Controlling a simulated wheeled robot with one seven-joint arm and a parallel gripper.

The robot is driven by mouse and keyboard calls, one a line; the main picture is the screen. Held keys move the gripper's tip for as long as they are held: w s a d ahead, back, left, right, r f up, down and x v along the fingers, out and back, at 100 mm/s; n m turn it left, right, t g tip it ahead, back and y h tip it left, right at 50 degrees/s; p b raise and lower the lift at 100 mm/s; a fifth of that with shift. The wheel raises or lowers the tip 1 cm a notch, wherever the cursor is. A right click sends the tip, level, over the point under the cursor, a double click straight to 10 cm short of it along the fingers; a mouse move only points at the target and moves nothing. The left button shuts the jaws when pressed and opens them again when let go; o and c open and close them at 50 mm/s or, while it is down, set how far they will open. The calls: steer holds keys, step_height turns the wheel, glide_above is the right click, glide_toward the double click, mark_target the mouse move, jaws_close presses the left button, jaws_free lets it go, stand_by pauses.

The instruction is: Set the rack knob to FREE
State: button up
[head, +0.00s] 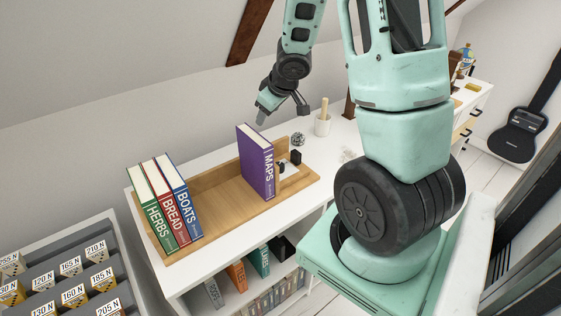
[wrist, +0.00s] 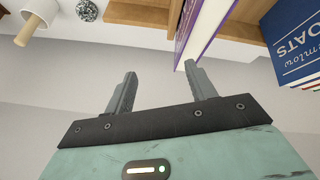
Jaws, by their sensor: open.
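The wooden book rack (head: 215,199) lies on the white desk, with a purple MAPS book (head: 256,165) upright toward its right end. Small dark parts (head: 283,165) show just right of that book beside a pale plate; one may be the knob, but its setting is too small to read. My gripper (head: 262,118) is above and behind the rack, near the top of the MAPS book, and holds nothing. In the wrist view, its two fingers (wrist: 160,72) are apart, with the rack's wood (wrist: 140,13) and the purple book (wrist: 203,28) beyond them.
Green HERBS, red BREAD and blue BOATS books (head: 175,190) stand at the rack's left end. A white cup (head: 322,124) with a wooden handle and a dark patterned ball (head: 298,139) sit behind the rack's right end. The sloped wall is close behind the desk.

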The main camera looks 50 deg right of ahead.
steer(key=s+d+f+y, duration=0.1)
steer(key=s+d+f, duration=0.1)
steer(key=d+f, duration=0.15)
steer(key=n+g+y, duration=0.1)
steer(key=g+y, duration=0.1)
glide_toward(280, 164)
steer(key=b+x, duration=0.6)
steer(key=x, duration=0.3)
steer(key=c, duration=1)
